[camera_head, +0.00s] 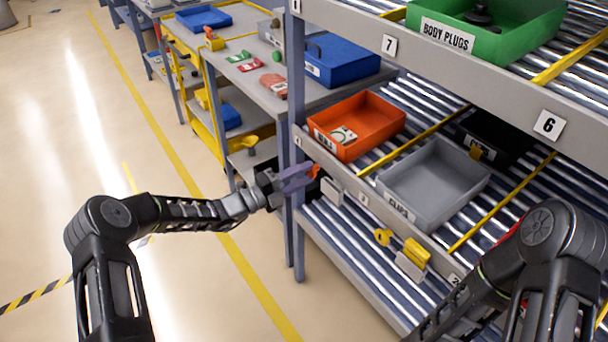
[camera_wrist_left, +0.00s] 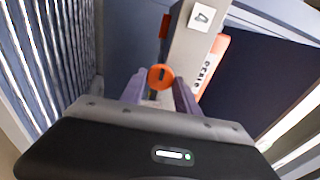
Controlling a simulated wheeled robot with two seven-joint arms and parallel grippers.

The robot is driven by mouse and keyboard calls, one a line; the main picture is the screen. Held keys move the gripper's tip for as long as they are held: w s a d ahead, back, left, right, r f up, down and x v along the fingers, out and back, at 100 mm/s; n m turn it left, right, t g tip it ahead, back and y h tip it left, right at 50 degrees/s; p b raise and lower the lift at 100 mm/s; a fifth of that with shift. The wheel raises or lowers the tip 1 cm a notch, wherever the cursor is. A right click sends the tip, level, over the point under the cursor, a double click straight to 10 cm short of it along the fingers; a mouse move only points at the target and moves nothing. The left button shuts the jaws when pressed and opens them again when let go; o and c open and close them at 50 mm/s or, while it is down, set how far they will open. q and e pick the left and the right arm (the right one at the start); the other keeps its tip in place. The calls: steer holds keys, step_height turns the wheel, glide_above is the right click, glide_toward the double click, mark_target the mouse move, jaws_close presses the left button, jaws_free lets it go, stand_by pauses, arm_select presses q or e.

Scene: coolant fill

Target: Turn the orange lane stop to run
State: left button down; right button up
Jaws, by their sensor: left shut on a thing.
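The orange lane stop (camera_head: 314,171) shows as a small orange piece at the front rail of the rack, below the orange bin. In the left wrist view its round orange knob (camera_wrist_left: 160,75) sits between my finger pads, with a dark slot in its face. My left gripper (camera_head: 304,178) is shut on this knob; its purple-grey fingers (camera_wrist_left: 158,92) stand on either side of it. The fingers hide part of the stop in the head view, and I cannot tell its exact setting. My right arm (camera_head: 545,225) enters at lower right, but its gripper is out of frame.
The orange bin (camera_head: 340,148) and grey bin (camera_head: 432,188) rest on the roller lanes. A yellow lane stop (camera_head: 383,237) and yellow piece (camera_head: 416,254) are on the rail to the right. A rack post (camera_head: 296,225) stands close to my left gripper. The floor at left is open.

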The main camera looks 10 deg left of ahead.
arm_select(q)
steer(key=c, duration=0.9)
jaws_free()
steer(key=b+v, duration=0.1)
steer(key=v, duration=0.7)
